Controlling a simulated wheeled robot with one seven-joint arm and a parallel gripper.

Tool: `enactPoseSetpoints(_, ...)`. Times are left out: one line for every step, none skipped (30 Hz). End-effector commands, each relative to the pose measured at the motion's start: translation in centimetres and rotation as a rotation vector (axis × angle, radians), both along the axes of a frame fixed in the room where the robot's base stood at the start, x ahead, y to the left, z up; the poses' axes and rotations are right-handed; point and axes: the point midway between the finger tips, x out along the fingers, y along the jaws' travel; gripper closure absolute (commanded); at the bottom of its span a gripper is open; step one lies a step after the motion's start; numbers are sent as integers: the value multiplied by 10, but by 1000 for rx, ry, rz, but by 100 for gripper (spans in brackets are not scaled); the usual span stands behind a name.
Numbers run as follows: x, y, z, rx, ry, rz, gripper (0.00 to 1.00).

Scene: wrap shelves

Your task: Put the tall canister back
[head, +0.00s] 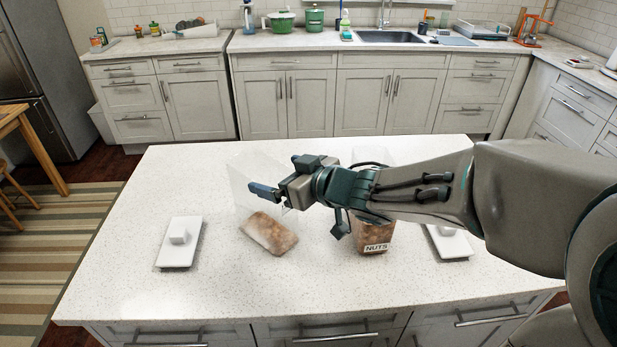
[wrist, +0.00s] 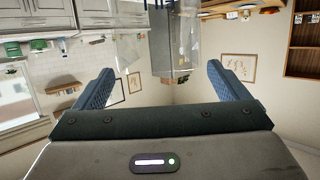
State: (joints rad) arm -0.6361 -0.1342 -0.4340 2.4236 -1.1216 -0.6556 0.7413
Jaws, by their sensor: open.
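A clear canister with brown contents at its bottom (head: 268,232) stands left of centre on the island counter; its clear walls rise behind my gripper. A second clear canister, with a NUTS label (head: 377,247), stands to its right, its upper part mostly hidden by my arm. I cannot tell which is the tall one. My gripper (head: 283,178) is open and empty, in front of the left canister's upper part in the head view. In the wrist view my open jaws (wrist: 160,72) point toward a clear, box-like shape (wrist: 178,45); contact is not visible.
A white tray (head: 168,258) with a small white block (head: 178,235) lies at the counter's left. Another white tray (head: 462,246) lies at the right, partly behind my arm. The counter's (head: 120,285) front strip and far left are clear.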

Motion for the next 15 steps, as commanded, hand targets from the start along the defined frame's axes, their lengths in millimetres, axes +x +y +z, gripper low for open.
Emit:
enactPoseSetpoints(-6, -8, 6, 2, -3, -3, 6)
enactPoseSetpoints(-10, -12, 7, 2, -2, -3, 6)
enactPoseSetpoints(-15, -18, 10, 2, -3, -3, 6)
enactPoseSetpoints(-19, -21, 12, 1, -3, -2, 6)
enactPoseSetpoints(-22, -25, 13, 2, -2, -3, 6)
enactPoseSetpoints(-26, -30, 16, 2, -3, -3, 6)
enactPoseSetpoints(-30, -34, 17, 3, -3, -2, 6)
enactPoseSetpoints(-33, -37, 18, 2, -2, -2, 6)
enactPoseSetpoints(-36, -41, 20, 2, -2, -2, 6)
enactPoseSetpoints(-39, -44, 21, 2, -2, -2, 6)
enactPoseSetpoints(-41, -47, 22, 2, -2, -2, 6)
enactPoseSetpoints(-44, -50, 23, 2, -2, -2, 6)
enactPoseSetpoints(-46, -52, 24, 2, -1, -1, 6)
enactPoseSetpoints(-48, -53, 24, 1, 0, 0, 6)
enactPoseSetpoints(-49, -55, 25, 1, -1, 0, 6)
